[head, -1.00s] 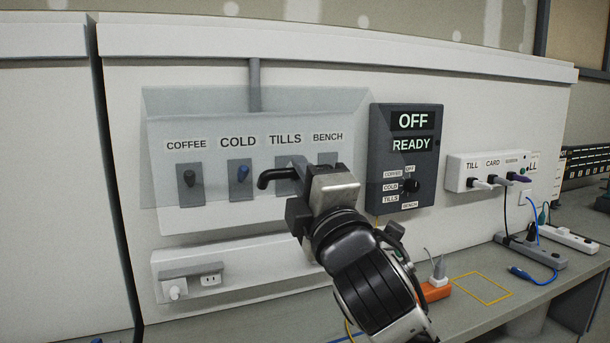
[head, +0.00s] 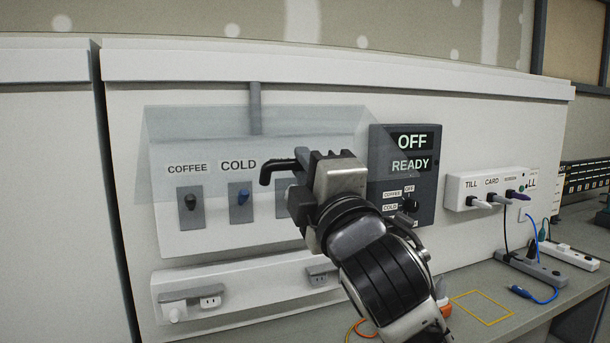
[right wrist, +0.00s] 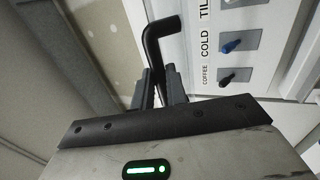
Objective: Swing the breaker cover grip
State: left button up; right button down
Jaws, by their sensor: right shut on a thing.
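The breaker cover (head: 190,126) is a clear panel on the wall box, in front of the breaker row. Its grip (head: 270,170) is a bent black rod, level with the row of labels. My right gripper (head: 300,168) is shut on the grip. In the right wrist view the grip (right wrist: 153,42) rises from between the two fingers (right wrist: 160,86) and bends at its top. The COFFEE breaker (head: 191,203) and COLD breaker (head: 239,197) show. My gripper and arm hide most of the TILLS and BENCH breakers. My left gripper is out of view.
A dark display box (head: 412,150) reading OFF and READY is right of my gripper. A white socket strip (head: 490,184) with plugs is farther right. A lower socket ledge (head: 235,273) runs below the breakers. Power strips and cables lie on the counter (head: 470,285).

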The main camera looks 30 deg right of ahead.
jog(key=shift+r, duration=0.15)
jog(key=shift+r, duration=2.8)
jog(key=c, duration=1.3)
grip_release()
jog(key=shift+f, duration=0.15)
